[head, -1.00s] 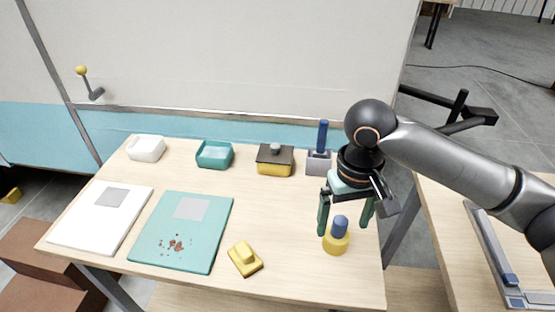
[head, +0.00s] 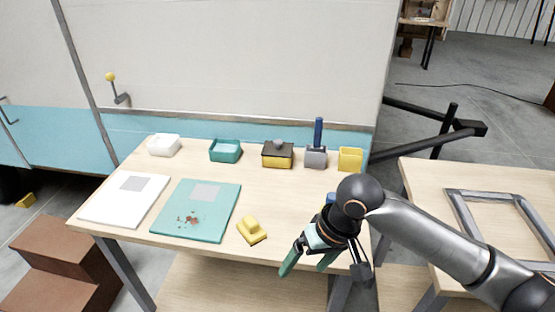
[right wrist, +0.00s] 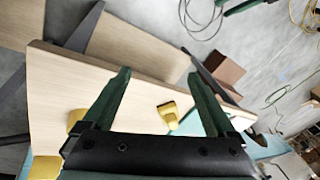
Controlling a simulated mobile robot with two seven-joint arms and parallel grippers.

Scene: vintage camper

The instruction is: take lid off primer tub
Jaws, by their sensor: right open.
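The primer tub (head: 275,163) is a small yellow tub at the back of the table in the head view. Its dark lid (head: 286,149), with a grey knob, sits on top. My right gripper (head: 308,263) is open and empty near the table's front edge, well in front of and apart from the tub. Its two green fingers show spread in the right wrist view (right wrist: 160,95), with nothing between them. A green piece at the top edge of that view may be part of my left gripper. The head view does not show my left gripper.
A yellow block (head: 252,231) and two boards lie in front. A blue-topped object is mostly hidden behind my right arm.

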